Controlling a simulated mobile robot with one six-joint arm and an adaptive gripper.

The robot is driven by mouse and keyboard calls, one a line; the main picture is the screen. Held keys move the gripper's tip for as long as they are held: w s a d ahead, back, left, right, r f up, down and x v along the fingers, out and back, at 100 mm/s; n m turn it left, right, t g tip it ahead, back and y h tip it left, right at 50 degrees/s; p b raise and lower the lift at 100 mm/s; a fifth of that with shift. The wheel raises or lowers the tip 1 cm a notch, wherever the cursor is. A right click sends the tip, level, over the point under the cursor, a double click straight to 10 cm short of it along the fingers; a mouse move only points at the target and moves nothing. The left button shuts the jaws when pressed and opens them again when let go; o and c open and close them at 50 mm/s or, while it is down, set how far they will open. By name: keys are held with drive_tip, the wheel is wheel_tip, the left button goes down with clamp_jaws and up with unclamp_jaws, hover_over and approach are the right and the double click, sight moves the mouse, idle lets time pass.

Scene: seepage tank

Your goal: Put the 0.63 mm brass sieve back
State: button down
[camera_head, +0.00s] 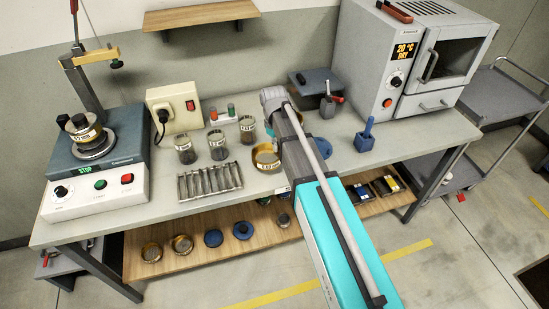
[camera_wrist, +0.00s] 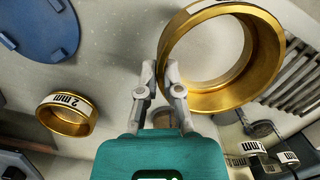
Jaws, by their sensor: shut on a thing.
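My gripper (camera_wrist: 160,75) is shut on the wall of a large brass sieve ring (camera_wrist: 262,82) in the wrist view. The ring is tilted, and only an unreadable edge of its white label shows. In the head view a brass ring (camera_head: 262,151) shows just left of my arm, which seems to be the held one. My fingers are hidden there. A smaller-looking brass sieve labelled 2 mm (camera_wrist: 70,122) stands apart at the left of the wrist view. Another labelled brass sieve (camera_head: 83,132) sits on the blue-topped machine (camera_head: 120,150).
A metal rack (camera_head: 208,182) and glass jars (camera_head: 218,146) stand left of my arm. A blue disc (camera_head: 324,147) and blue tool (camera_head: 365,136) lie right, before the oven (camera_head: 400,65). Brass rings (camera_head: 151,252) and blue discs (camera_head: 243,230) lie on the lower shelf.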

sight(274, 153)
drive_tip(key=shift+w+a+f, duration=0.2)
drive_tip(key=shift+w+f, duration=0.05)
drive_tip(key=shift+f, duration=0.15)
drive_tip(key=shift+w+a+f+b, duration=0.25)
drive_tip(key=shift+f+b, duration=0.25)
drive_tip(key=shift+b, duration=0.2)
drive_tip(key=shift+w+f+b, duration=0.1)
drive_tip(key=shift+f+b, duration=1.4)
drive_tip(key=shift+f, duration=0.1)
drive_tip(key=c, duration=0.8)
unclamp_jaws()
wheel_tip(274, 153, up, 12)
drive_tip(key=w+p, duration=0.1)
drive_tip(key=p, duration=1.1)
drive_tip(key=shift+a, duration=0.45)
